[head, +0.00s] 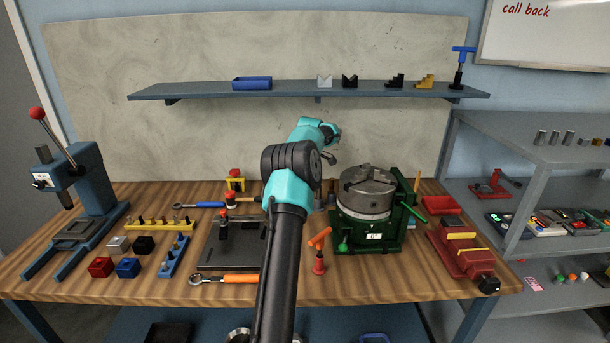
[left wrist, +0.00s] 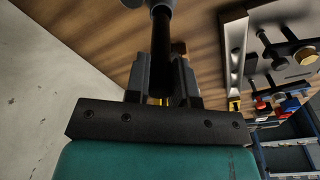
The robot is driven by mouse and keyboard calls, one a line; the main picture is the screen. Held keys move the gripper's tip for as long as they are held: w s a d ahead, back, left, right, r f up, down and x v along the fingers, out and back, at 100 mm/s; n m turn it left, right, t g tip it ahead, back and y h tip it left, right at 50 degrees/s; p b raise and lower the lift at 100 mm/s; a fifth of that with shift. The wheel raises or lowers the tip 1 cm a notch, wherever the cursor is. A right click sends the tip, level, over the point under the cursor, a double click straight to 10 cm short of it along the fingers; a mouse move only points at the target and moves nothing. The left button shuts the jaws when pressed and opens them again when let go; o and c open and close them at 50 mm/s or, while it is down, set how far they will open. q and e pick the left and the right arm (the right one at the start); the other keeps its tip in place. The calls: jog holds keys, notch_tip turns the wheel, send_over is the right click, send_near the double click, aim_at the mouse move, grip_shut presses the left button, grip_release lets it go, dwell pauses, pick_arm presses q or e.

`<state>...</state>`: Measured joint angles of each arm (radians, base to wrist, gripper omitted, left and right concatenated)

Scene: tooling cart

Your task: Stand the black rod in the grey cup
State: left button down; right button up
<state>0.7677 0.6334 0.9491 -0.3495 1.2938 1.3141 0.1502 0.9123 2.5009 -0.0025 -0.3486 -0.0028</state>
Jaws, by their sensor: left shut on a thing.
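The black rod (left wrist: 162,35) shows in the left wrist view between the two dark fingers of my left gripper (left wrist: 161,68), which is shut on it. Its far end meets a light grey round thing (left wrist: 150,4) at the top edge, perhaps the grey cup; I cannot tell whether the rod is inside it or in front of it. In the head view my left gripper (head: 331,157) is over the back middle of the bench, partly hidden by its own wrist, and the rod cannot be made out. My right gripper is not in view.
A grey round chuck on a green base (head: 368,227) stands close to the right of my left arm. A dark fixture plate (head: 225,253) lies to its left. An orange-handled wrench (head: 238,279) lies in front. A shelf (head: 300,94) hangs behind, above the bench.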

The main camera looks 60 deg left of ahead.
pick_arm(q)
jog(key=shift+f, duration=2.85)
dwell(3.4)
jog(key=shift+c, duration=2.4)
grip_release()
